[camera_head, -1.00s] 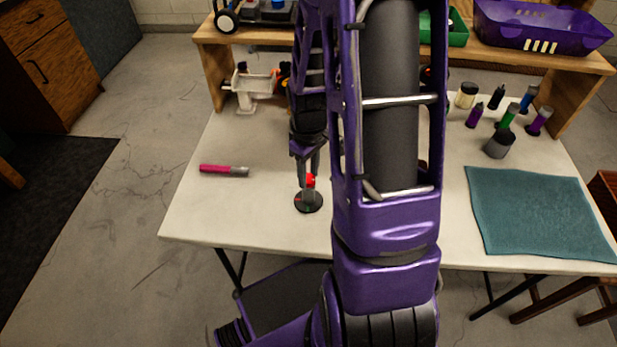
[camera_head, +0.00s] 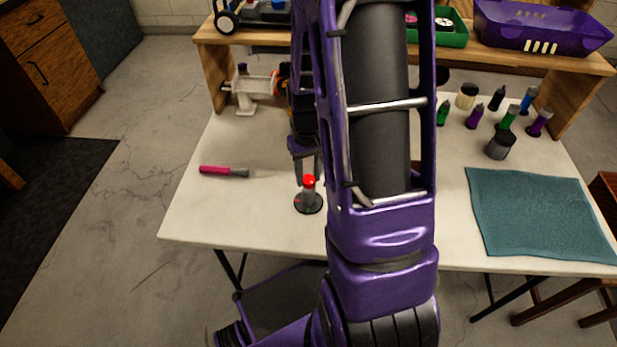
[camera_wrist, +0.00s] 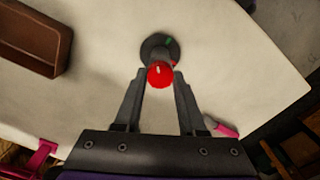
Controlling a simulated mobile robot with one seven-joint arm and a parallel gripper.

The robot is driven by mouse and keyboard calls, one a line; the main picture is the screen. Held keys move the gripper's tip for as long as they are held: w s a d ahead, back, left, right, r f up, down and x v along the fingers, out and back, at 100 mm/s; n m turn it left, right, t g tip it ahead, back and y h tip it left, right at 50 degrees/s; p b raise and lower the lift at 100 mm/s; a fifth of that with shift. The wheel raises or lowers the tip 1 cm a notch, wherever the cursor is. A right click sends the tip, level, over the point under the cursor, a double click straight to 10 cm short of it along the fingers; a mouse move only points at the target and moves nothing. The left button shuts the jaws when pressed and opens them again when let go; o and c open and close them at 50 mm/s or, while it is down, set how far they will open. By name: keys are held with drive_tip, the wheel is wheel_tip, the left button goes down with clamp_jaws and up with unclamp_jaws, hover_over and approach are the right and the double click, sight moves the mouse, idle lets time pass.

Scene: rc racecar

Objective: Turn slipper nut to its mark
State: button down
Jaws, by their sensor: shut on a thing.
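The slipper nut (camera_head: 309,181) is a red round knob on a grey post above a round black base (camera_head: 312,209) on the table. In the wrist view the red nut (camera_wrist: 160,74) sits between the fingertips and has a small pale line on top. A green mark (camera_wrist: 168,41) shows on the dark base behind it, and a small red bit shows beside the nut. My gripper (camera_wrist: 160,82) is shut on the red nut from above. In the head view my gripper (camera_head: 308,176) is partly hidden by my arm.
A pink-handled tool (camera_head: 222,171) lies left of the base. A teal mat (camera_head: 540,212) lies at the right. A white stand (camera_head: 250,92) is at the back left. The front of the table is clear.

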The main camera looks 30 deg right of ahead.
drive_tip(key=shift+m, duration=0.6)
drive_tip(key=m, duration=0.3)
drive_tip(key=shift+p, duration=0.3)
drive_tip(key=shift+m, duration=0.3)
drive_tip(key=shift+m+p, duration=0.45)
drive_tip(key=shift+m, duration=0.65)
drive_tip(key=c, duration=0.6)
unclamp_jaws()
drive_tip(key=shift+o, duration=0.2)
